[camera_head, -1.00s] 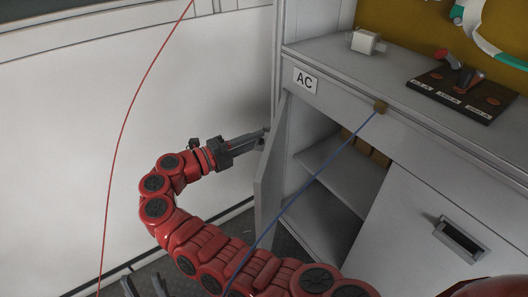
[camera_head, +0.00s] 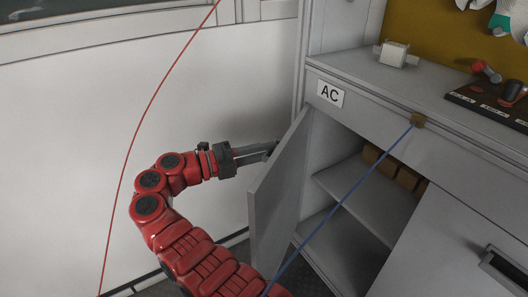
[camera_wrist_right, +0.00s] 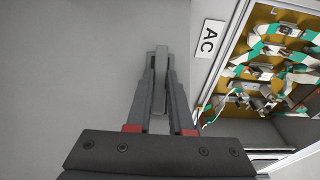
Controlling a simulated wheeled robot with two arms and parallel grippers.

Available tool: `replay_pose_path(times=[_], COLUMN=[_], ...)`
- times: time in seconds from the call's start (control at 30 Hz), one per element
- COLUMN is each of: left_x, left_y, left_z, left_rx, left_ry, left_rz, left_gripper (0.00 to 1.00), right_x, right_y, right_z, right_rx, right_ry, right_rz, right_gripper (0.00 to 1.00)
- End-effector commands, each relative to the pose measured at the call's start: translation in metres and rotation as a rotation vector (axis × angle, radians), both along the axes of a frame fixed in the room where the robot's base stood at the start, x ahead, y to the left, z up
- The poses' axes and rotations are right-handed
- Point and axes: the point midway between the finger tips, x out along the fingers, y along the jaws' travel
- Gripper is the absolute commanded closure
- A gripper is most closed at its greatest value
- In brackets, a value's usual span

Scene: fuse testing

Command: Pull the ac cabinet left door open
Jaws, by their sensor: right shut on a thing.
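The AC cabinet's left door (camera_head: 278,205) is a grey panel standing partly open, swung out to the left of the cabinet front. Shelves (camera_head: 365,195) show inside the opening. My right gripper (camera_head: 270,150) reaches the door's outer face from the left, and its tips are partly hidden behind the door edge. In the right wrist view the gripper (camera_wrist_right: 160,75) is shut on the door's grey handle (camera_wrist_right: 158,92), which lies between its two fingers. My left gripper is not in view.
An AC label (camera_head: 330,94) marks the cabinet front. The right door (camera_head: 450,245) is shut, with a recessed handle (camera_head: 508,268). A white box (camera_head: 396,53) and a switch board (camera_head: 490,100) stand on top. A blue line and a red line cross the view.

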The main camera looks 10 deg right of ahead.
Motion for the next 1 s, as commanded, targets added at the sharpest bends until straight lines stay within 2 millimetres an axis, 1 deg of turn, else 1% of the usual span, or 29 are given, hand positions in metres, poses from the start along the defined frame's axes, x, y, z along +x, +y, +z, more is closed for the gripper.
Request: replay_pose_path(times=[0.1, 0.13, 0.27, 0.3, 0.77, 0.87, 1.0], left_x=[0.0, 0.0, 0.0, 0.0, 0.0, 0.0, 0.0], left_y=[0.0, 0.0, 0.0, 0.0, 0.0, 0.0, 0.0], left_z=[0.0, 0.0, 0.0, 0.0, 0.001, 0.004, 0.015], left_rx=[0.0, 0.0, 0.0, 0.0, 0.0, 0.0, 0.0], left_ry=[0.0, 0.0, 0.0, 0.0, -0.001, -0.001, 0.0], left_rz=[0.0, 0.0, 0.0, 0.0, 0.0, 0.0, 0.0], left_gripper=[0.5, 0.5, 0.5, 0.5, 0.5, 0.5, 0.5], right_x=[0.001, 0.001, 0.001, 0.001, 0.0, 0.001, 0.001], right_y=[-0.002, -0.002, -0.001, -0.001, -0.001, -0.002, -0.006], right_z=[0.001, 0.001, 0.001, 0.001, 0.001, 0.002, 0.003], right_rx=[-0.002, -0.001, -0.001, 0.0, 0.0, 0.0, 0.001], right_ry=[-0.001, -0.002, -0.001, -0.002, -0.002, -0.002, -0.001], right_rz=[0.0, 0.0, -0.001, -0.001, 0.0, 0.003, 0.019], right_gripper=[1.0, 0.75, 0.52, 0.5, 0.5, 0.5, 0.5])
